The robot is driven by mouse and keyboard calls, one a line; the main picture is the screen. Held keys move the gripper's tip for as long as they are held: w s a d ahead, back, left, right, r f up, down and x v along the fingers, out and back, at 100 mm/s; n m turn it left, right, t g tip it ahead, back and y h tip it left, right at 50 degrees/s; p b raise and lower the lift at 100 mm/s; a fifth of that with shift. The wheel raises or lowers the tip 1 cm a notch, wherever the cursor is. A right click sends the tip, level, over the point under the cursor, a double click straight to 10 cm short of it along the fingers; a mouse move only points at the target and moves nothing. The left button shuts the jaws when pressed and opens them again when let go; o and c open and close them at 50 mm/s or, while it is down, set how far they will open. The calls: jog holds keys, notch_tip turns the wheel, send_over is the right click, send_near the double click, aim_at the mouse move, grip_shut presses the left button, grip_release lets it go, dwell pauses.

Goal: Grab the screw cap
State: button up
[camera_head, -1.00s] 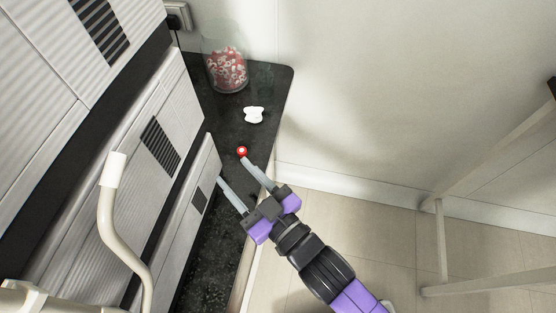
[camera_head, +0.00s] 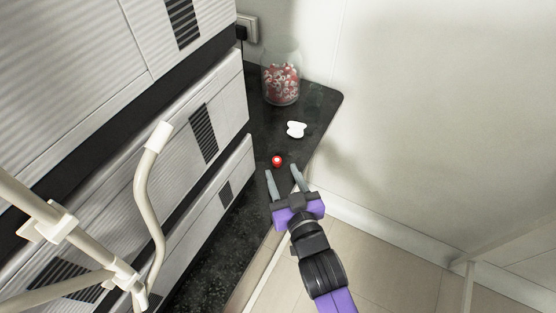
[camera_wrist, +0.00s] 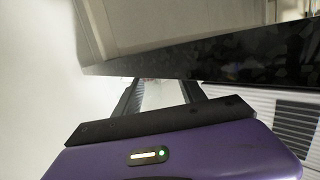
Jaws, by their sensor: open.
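The screw cap looks to be the small red round piece (camera_head: 277,161) with a pale spot, lying on the dark countertop (camera_head: 322,100) in the head view. My gripper (camera_head: 282,170) is open, with its two grey fingers spread and nothing seen between them. Its fingertips are just short of the red piece in the picture, which shows roughly ahead of the gap. I cannot tell how high the fingers are above the counter. In the wrist view my gripper's fingers (camera_wrist: 160,84) also stand apart; the red piece is not visible there.
A glass jar (camera_head: 281,85) of red and white pieces stands at the back of the counter. A white lobed object (camera_head: 296,129) lies between the jar and the red piece. Ribbed cabinet fronts (camera_head: 205,110) line the left. A white wall (camera_head: 430,100) rises on the right.

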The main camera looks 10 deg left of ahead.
aim_at(279, 163)
jog(key=shift+x, duration=1.7)
jog(key=shift+r, duration=0.1)
grip_shut()
